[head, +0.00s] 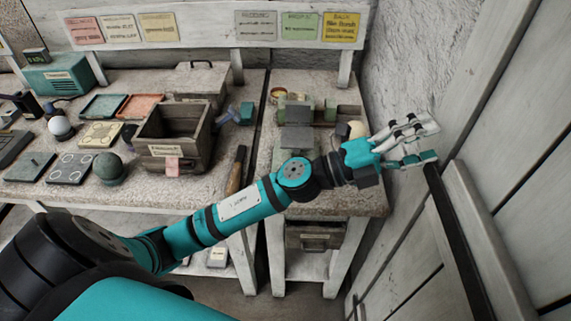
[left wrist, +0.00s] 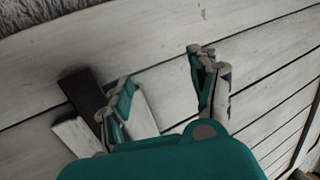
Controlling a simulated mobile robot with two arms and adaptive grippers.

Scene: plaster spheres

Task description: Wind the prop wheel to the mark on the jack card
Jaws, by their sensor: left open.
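My left gripper (head: 428,142) is open and empty in the head view, reaching past the right end of the workbench, in front of white planks. In the left wrist view its spread fingers (left wrist: 165,80) face white boards, with nothing between them. I cannot pick out the prop wheel for certain. A green and grey machine (head: 297,108) stands on the right bench section, left of my gripper and apart from it. Several cards hang on the back rail, among them a yellow one (head: 340,29). Their text is too small to tell which is the jack card. My right gripper is not in view.
A wooden box (head: 166,136) stands mid-bench, with a dark green sphere (head: 109,168) and a white sphere (head: 60,127) to its left. A dark rail (head: 452,235) and a pale plank stand close below my left gripper. The wall (head: 398,60) is close behind.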

